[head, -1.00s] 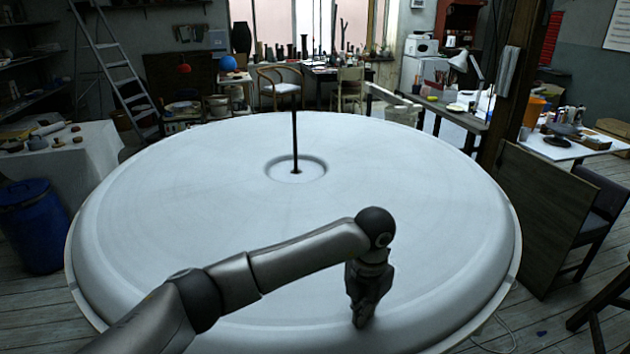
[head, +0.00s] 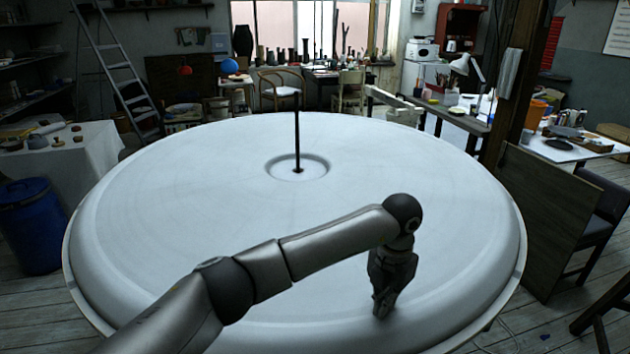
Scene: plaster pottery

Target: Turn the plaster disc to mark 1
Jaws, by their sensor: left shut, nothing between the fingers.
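The large white plaster disc (head: 200,220) fills the middle of the head view, with a raised rounded rim. A thin dark rod (head: 297,135) stands upright in the round hollow at its centre. My left gripper (head: 381,312) points down at the near right part of the disc, by the inner side of the rim. It is shut and empty, its fingertips at or very close to the surface; I cannot tell if they touch. No mark 1 can be made out on the disc. My right gripper is not in view.
A stepladder (head: 118,70) leans at the back left. A dark wooden panel (head: 545,225) and a chair (head: 605,215) are close on the right.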

